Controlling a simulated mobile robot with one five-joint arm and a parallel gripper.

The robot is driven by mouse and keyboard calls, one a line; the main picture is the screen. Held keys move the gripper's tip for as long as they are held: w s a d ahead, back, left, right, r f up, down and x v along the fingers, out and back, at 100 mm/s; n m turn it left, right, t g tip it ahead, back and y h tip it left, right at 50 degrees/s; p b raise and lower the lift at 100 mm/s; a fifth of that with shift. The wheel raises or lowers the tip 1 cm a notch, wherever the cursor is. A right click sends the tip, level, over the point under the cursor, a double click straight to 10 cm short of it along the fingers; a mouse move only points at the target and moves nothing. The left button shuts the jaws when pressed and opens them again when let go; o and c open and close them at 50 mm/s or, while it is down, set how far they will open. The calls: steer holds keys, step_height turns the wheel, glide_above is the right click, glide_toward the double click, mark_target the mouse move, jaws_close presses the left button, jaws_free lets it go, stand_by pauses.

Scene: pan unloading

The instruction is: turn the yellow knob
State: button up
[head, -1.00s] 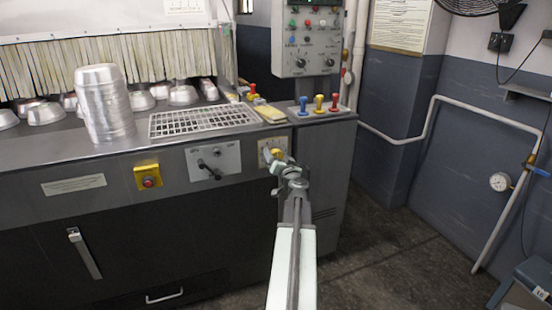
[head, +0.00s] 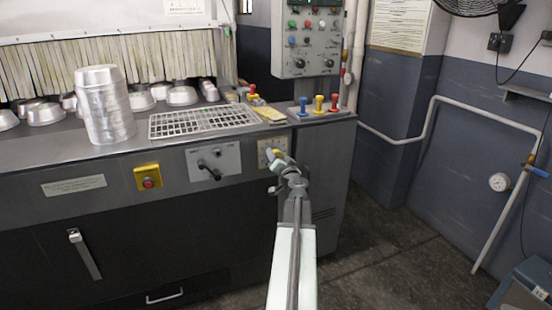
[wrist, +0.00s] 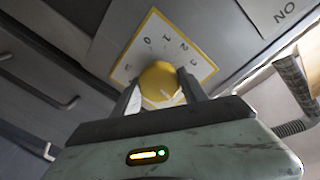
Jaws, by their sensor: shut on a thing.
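The yellow knob (wrist: 159,82) sits on a yellow-edged dial plate (wrist: 183,50) with numbers, on the machine's front panel. In the wrist view my gripper (wrist: 160,90) has one finger on each side of the knob and is shut on it. In the head view the knob (head: 279,153) shows only partly, behind my gripper (head: 279,164), at the right end of the panel. The way the knob points is hard to tell.
A grey plate with a black lever (head: 209,170) and a yellow box with a red button (head: 149,182) are left of the knob. Stacked pans (head: 104,108) stand on the counter. A control box (head: 307,40) hangs above.

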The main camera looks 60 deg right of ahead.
steer(key=m, duration=0.4)
steer(key=shift+d+p, duration=0.1)
steer(key=shift+p, duration=0.2)
steer(key=m, duration=0.3)
steer(key=shift+s+m+y, duration=0.1)
steer(key=shift+m+y, duration=0.2)
steer(key=shift+m, duration=0.1)
steer(key=m, duration=0.4)
steer(key=shift+f+y, duration=0.15)
steer(key=shift+y, duration=0.15)
steer(key=shift+m, duration=1.3)
steer(key=shift+f, duration=0.1)
steer(key=o, duration=1.3)
